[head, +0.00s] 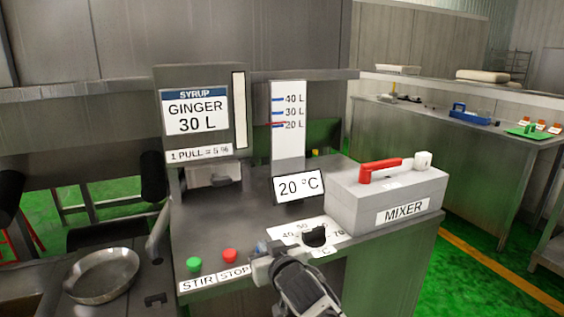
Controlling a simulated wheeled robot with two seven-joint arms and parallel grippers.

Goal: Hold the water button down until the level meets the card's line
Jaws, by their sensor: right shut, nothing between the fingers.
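The card (194,112) in the head view reads SYRUP, GINGER, 30 L, with "1 PULL = 5 %" below it. The white level gauge (288,145) has blue marks at 40 L, 30 L and 20 L. A thin red line (277,123) shows close to the 20 L mark, below the 30 L mark. My right gripper (262,257) is shut and empty at the counter's front edge, right of the red STOP button (229,256). A small blue part (262,246) shows at its tips; I cannot tell whether it is the water button or whether they touch it. My left gripper is not in view.
A green STIR button (194,264) is left of STOP. A black knob (316,237) sits on a dial right of my gripper. Behind are a 20 °C display (298,187) and the MIXER box (376,203) with a red lever (380,170). A pan (104,273) lies at left.

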